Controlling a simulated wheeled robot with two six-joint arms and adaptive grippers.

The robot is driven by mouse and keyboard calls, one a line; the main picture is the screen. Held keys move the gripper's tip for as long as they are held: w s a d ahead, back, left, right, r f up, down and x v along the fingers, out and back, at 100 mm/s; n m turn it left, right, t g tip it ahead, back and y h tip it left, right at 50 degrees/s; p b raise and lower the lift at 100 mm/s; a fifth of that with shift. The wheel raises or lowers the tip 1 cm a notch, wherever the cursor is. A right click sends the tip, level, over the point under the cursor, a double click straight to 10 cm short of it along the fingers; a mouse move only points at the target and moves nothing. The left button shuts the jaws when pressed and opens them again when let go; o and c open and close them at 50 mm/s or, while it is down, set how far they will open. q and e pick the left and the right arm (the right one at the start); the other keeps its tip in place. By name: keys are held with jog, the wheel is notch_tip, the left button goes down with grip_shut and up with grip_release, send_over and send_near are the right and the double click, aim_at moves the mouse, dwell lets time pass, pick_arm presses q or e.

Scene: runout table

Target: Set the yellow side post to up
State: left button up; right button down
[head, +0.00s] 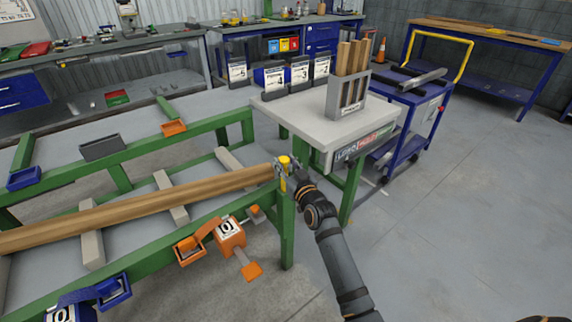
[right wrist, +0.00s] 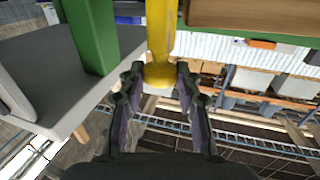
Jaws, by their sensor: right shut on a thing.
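The yellow side post (head: 284,163) stands at the right end of the green runout table (head: 287,240), beside the end of a long wooden beam (head: 140,206). Its round yellow top shows above a grey metal fitting. My right gripper (head: 289,181) is at the post from the right. In the right wrist view the yellow post (right wrist: 160,35) comes in from the top edge, and its wide round end (right wrist: 159,76) lies between the fingertips of my right gripper (right wrist: 157,82), which is shut on it. My left gripper is not in view.
A grey-topped table (head: 310,112) with a holder of wooden strips (head: 346,99) stands close behind the post. Orange (head: 229,238) and blue (head: 114,290) fittings hang along the runout table's front rail. The floor at the right (head: 460,210) is clear.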

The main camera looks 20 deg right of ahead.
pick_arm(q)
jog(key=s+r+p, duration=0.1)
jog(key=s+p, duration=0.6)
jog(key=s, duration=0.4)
pick_arm(e)
notch_tip(320, 180, up, 9)
jog(key=shift+f, duration=0.15)
pick_arm(q)
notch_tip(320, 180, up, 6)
jog(key=p, duration=0.5)
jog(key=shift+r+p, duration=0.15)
jog(key=shift+p, duration=0.25)
pick_arm(e)
notch_tip(320, 180, up, 7)
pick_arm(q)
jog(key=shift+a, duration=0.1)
pick_arm(e)
jog(key=c, duration=1.1)
grip_release()
jog(key=shift+o, duration=0.9)
jog(key=shift+f, duration=0.1)
